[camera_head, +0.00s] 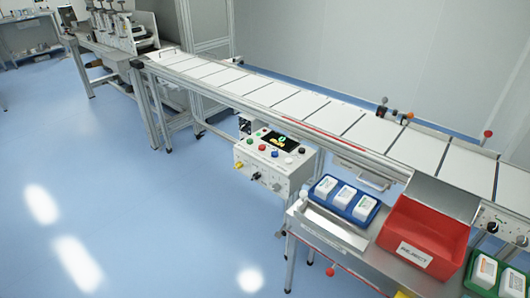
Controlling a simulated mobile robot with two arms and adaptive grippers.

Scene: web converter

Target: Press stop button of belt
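A white control box (272,165) hangs under the near side of the belt conveyor (300,105), near the middle of the view. Its sloped top carries a dark screen (281,142) and a row of several small coloured buttons (262,148). The buttons are too small for me to read any label, so I cannot tell which is marked stop. More knobs (256,176) sit on its front face. Neither of my grippers is in view.
A blue tray (317,191) with white packs and a red reject bin (425,232) stand on a metal side table right of the box. White panels lie along the belt. Blue floor (150,200) is clear in front and left of the box.

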